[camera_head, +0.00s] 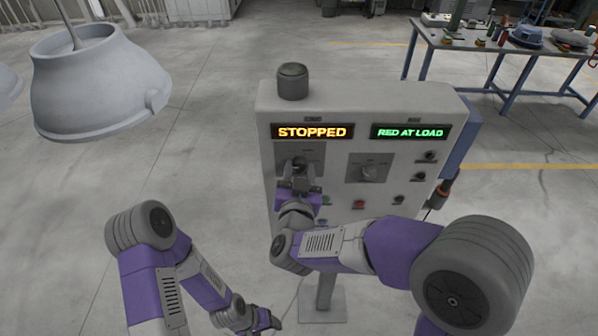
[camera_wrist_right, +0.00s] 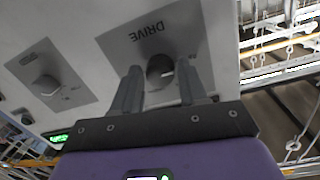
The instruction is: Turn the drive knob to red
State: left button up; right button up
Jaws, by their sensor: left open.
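The drive knob (camera_wrist_right: 160,70) is a grey round knob on a grey plate marked DRIVE, upside down in the right wrist view. My right gripper (camera_head: 299,168) is at the DRIVE plate on the left of the control panel (camera_head: 380,104) and hides most of the knob in the head view. In the right wrist view, its two fingers stand apart, one on each side of the knob, with small gaps showing. The knob's pointer direction is not clear. My left gripper (camera_head: 270,324) is low at the bottom edge of the head view, open, away from the panel.
The panel's left display (camera_head: 313,132) reads STOPPED in orange; the right one (camera_head: 409,132) reads RED AT LOAD in green. A second knob (camera_head: 369,173) and several buttons are right of my gripper. A grey hood (camera_head: 95,85) hangs at upper left. A workbench (camera_head: 500,40) stands behind right.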

jog(key=shift+o, duration=1.2)
jog(key=s, duration=0.7)
jog(key=shift+s+a+r+b, duration=0.15)
jog(key=shift+s+r+b, duration=0.1)
jog(key=shift+b, duration=0.2)
